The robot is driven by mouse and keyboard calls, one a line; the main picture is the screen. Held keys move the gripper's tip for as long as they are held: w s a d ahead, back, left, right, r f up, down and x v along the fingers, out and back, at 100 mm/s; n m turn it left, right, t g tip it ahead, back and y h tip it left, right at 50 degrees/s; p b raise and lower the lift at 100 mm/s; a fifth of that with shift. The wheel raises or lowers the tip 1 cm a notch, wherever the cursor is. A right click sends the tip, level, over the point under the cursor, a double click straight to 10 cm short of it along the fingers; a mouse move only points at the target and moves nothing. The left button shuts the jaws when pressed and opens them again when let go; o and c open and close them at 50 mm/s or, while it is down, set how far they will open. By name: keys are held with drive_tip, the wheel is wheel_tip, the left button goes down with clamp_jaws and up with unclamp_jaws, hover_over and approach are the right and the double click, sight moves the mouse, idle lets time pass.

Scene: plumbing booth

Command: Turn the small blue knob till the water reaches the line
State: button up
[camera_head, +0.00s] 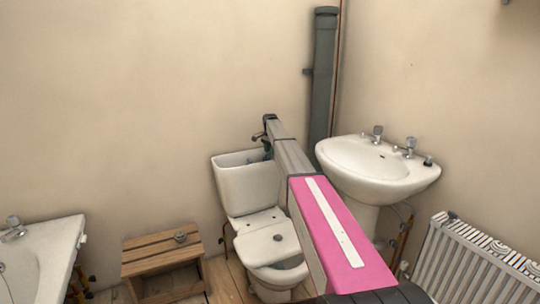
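The white toilet cistern (248,188) stands against the back wall with its lid off. Its open top faces up, and my arm covers its right end. A small grey-blue part shows at the right of the opening, too small to tell whether it is the blue knob. I cannot make out the water or the line inside. My gripper (263,136) is at the far end of my outstretched arm, small and dark, above the right side of the cistern. Whether it touches anything, and whether its fingers are open or shut, cannot be told.
The toilet bowl (268,243) is below the cistern. A white basin (375,166) and grey pipe (323,75) stand right of my arm, with a radiator (470,262) at the lower right. A wooden step (160,250) and bathtub (62,240) are at the left.

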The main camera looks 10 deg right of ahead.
drive_tip(key=shift+f, duration=1.15)
drive_tip(key=c, duration=0.7)
drive_tip(key=shift+o, duration=0.3)
drive_tip(key=shift+w+a+n, duration=0.1)
drive_tip(key=shift+w+n, duration=0.05)
drive_tip(key=shift+n, duration=1.85)
drive_tip(key=o, duration=0.6)
drive_tip(key=shift+o, duration=0.2)
drive_tip(key=shift+r, duration=0.15)
wheel_tip(320, 180, up, 11)
drive_tip(key=shift+f, duration=0.2)
